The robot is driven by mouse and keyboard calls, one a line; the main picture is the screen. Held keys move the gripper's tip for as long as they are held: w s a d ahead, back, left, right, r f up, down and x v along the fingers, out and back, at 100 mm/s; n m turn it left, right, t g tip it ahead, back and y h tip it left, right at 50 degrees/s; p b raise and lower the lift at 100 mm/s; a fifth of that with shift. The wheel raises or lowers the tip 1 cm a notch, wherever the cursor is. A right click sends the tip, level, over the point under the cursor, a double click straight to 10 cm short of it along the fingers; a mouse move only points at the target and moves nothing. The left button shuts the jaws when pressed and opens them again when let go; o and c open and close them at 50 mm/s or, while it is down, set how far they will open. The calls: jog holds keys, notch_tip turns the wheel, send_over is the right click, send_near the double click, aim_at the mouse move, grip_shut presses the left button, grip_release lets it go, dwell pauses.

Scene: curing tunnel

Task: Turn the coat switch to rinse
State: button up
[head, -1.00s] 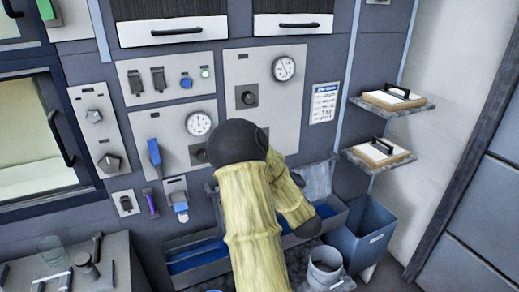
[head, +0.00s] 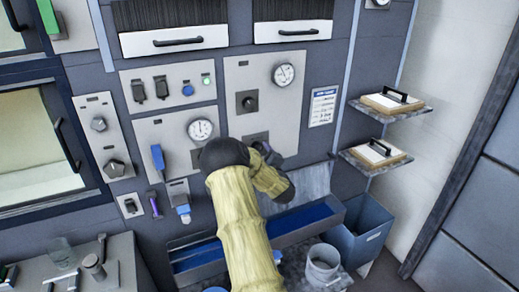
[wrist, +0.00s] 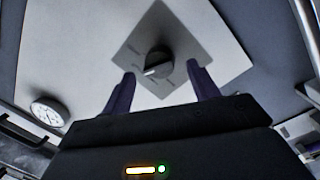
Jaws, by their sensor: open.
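In the wrist view a round black knob (wrist: 158,62) sits on a dark grey square plate (wrist: 145,38) on a light panel. A pale mark on the knob points to the lower left of the picture. Small labels around it are too blurred to read, so I cannot confirm its name. My gripper (wrist: 161,72) is open, with one finger on each side of the knob in the picture. I cannot tell whether they touch it. In the head view my gripper (head: 272,160) is at the lower part of the right panel (head: 283,109), covering the knob there; the top of its plate shows.
Another black knob (head: 247,101) and a gauge (head: 283,74) are higher on this panel. A panel with a blue lever (head: 157,157) and a gauge (head: 200,130) is at left. A blue trough (head: 300,223) lies below; a grey bin (head: 362,232) stands at right.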

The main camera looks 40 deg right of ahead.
aim_at(258, 148)
jog(key=x, duration=0.2)
jog(key=shift+w+d+p, duration=0.1)
jog(key=shift+w+p, duration=0.15)
jog(key=shift+p, duration=0.05)
jog(key=c, duration=0.9)
jog(key=shift+c, duration=0.2)
jog(key=shift+f+m, duration=0.1)
jog(key=shift+m, duration=0.2)
jog(key=m+b, duration=0.2)
jog(key=m, duration=0.2)
jog(key=m+y+b, duration=0.1)
jog(key=m+b, duration=0.1)
jog(key=m, duration=0.2)
jog(key=shift+g, duration=0.4)
